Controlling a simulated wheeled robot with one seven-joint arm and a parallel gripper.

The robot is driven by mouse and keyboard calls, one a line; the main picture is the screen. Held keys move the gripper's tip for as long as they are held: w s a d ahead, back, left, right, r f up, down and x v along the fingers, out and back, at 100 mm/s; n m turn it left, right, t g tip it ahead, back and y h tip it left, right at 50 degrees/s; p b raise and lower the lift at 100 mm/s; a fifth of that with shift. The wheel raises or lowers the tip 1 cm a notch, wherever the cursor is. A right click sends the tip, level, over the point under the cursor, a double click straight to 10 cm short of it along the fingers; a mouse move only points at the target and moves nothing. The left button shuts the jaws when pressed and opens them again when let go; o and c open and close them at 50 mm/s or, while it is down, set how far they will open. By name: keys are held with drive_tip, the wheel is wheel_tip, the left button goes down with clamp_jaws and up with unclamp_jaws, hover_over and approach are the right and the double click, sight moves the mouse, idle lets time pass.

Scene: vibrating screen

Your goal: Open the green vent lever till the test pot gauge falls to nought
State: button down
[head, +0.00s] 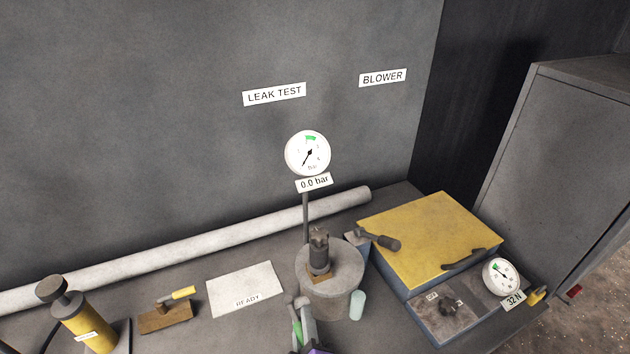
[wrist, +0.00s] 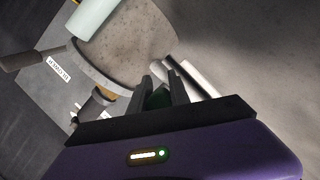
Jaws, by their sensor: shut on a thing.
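The grey round test pot (head: 342,302) stands on the bench, with a dark knobbed clamp (head: 319,250) on top. Its round gauge (head: 308,153) stands on a post behind it. The needle points to the lower left, and the label below (head: 314,183) reads 0.0 bar. My gripper (head: 301,312) is at the pot's front left, shut on the green vent lever (head: 297,329). In the wrist view the fingers (wrist: 160,88) close around the dark green lever (wrist: 157,98), beside the pot (wrist: 130,45). The fingers hide most of the lever.
A white card (head: 243,287) and a yellow-handled tool (head: 170,310) lie left of the pot. A yellow pump (head: 85,325) stands further left. A pale cylinder (head: 357,305) stands close to the pot's right. A yellow-topped box (head: 430,235) and second gauge (head: 501,277) are to the right.

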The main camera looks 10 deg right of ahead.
drive_tip(key=shift+w+d, duration=0.1)
drive_tip(key=shift+d, duration=0.25)
drive_tip(key=c, duration=1.5)
unclamp_jaws()
drive_tip(key=shift+c, duration=0.2)
drive_tip(key=shift+a, duration=0.15)
drive_tip(key=shift+a+r+p, duration=0.1)
drive_tip(key=shift+r+p, duration=0.85)
drive_tip(key=shift+r, duration=0.4)
drive_tip(key=o, duration=0.7)
wheel_tip(320, 180, up, 2)
drive_tip(key=shift+w+r, duration=0.1)
drive_tip(key=shift+r, duration=0.15)
drive_tip(key=shift+c, duration=0.2)
drive_tip(key=o, duration=0.4)
drive_tip(key=shift+r, duration=0.35)
drive_tip(key=shift+o, duration=0.6)
drive_tip(key=shift+r, duration=0.4)
drive_tip(key=shift+o, duration=0.3)
